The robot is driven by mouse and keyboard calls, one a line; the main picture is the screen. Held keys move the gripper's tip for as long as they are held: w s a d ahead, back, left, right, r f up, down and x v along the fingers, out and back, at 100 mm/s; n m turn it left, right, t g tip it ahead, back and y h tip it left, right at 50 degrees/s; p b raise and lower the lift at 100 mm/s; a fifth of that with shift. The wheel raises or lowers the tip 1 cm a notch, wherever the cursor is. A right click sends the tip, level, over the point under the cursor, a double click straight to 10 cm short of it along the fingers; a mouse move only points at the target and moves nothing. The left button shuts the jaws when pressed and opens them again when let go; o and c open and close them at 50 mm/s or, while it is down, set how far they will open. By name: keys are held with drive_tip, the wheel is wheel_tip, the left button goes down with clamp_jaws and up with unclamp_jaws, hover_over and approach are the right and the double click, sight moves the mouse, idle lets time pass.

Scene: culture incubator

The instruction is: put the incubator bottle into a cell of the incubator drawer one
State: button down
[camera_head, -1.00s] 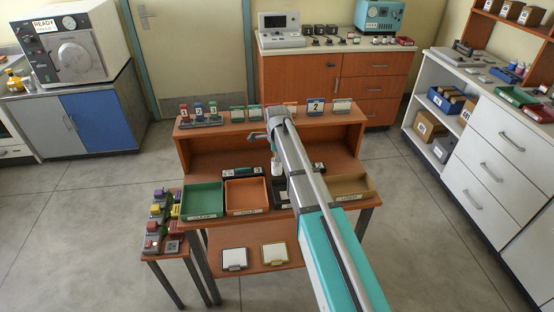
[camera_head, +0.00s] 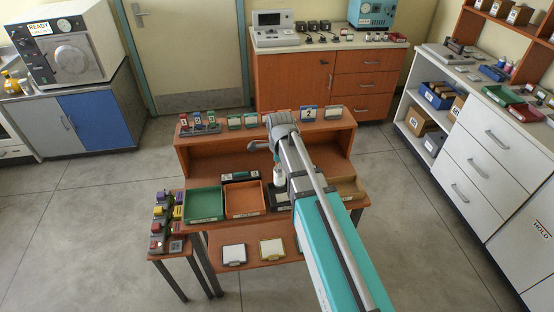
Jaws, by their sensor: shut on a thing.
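My gripper (camera_head: 276,161) is at the far end of my arm, above the front of the wooden desk, and mostly hidden behind my wrist. It is shut on a small white bottle (camera_head: 280,179), which shows below my wrist and looks upright. Whether the bottle touches the desk or hangs just above it, I cannot tell. No drawer marked one and no cells can be made out; which piece of furniture holds the incubator drawer is unclear.
The desk carries a green tray (camera_head: 204,205), an orange tray (camera_head: 244,200) and a tan tray (camera_head: 346,188). Small labelled items line its upper shelf (camera_head: 256,130). A button stand (camera_head: 172,224) is at left. A READY machine (camera_head: 66,48) stands at the back left. Grey floor surrounds the desk.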

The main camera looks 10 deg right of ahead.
drive_tip(key=shift+s+r, duration=0.2)
drive_tip(key=shift+s, duration=0.25)
drive_tip(key=shift+s+r, duration=0.2)
drive_tip(key=shift+s, duration=0.25)
drive_tip(key=shift+d, duration=0.15)
idle(0.5)
